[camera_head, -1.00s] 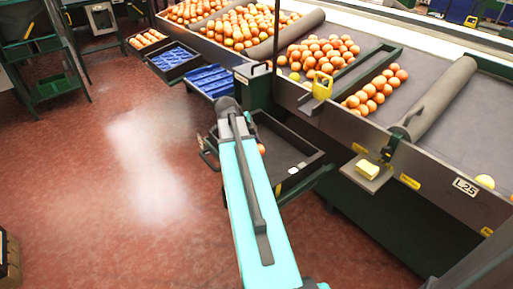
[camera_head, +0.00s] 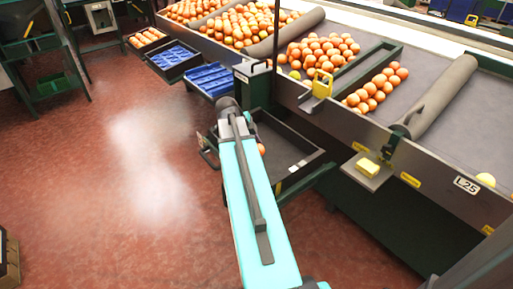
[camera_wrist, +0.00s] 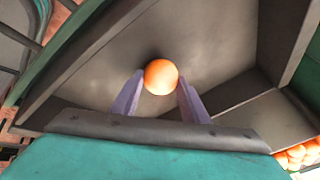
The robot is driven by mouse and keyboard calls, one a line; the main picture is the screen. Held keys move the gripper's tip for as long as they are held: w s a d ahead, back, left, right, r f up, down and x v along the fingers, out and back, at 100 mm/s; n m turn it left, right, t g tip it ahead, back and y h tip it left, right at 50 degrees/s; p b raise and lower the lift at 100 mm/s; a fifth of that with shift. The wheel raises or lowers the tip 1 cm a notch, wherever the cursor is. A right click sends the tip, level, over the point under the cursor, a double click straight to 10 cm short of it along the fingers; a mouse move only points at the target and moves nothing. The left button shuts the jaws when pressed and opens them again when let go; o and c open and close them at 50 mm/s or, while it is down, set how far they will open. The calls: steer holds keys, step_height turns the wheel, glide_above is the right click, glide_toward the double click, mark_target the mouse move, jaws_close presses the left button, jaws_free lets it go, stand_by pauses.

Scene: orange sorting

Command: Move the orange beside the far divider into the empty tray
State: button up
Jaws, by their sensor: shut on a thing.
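An orange (camera_wrist: 161,77) sits between the two purple fingers of my gripper (camera_wrist: 160,84) in the wrist view, and the fingers are shut on it. In the head view a little of this orange (camera_head: 261,149) shows just right of my arm, over the dark tray (camera_head: 318,158). My arm hides most of the gripper there. The tray shows no other orange in its visible part. In the wrist view grey walls and a grey floor (camera_wrist: 215,60) lie behind the orange; I cannot tell its height above them.
The sorting table holds several piles of oranges (camera_head: 318,52), with a grey padded divider (camera_head: 440,95) at right and another (camera_head: 287,34) farther back. Blue trays (camera_head: 210,80) stand beyond the dark tray. Red floor at left is clear.

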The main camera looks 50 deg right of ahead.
stand_by(0.3)
steer(key=o, duration=1.6)
steer(key=shift+o, duration=0.2)
steer(key=shift+p+v, duration=1.3)
steer(key=shift+v, duration=1.2)
steer(key=shift+r, duration=0.1)
step_height(320, 180, up, 7)
steer(key=p, duration=0.4)
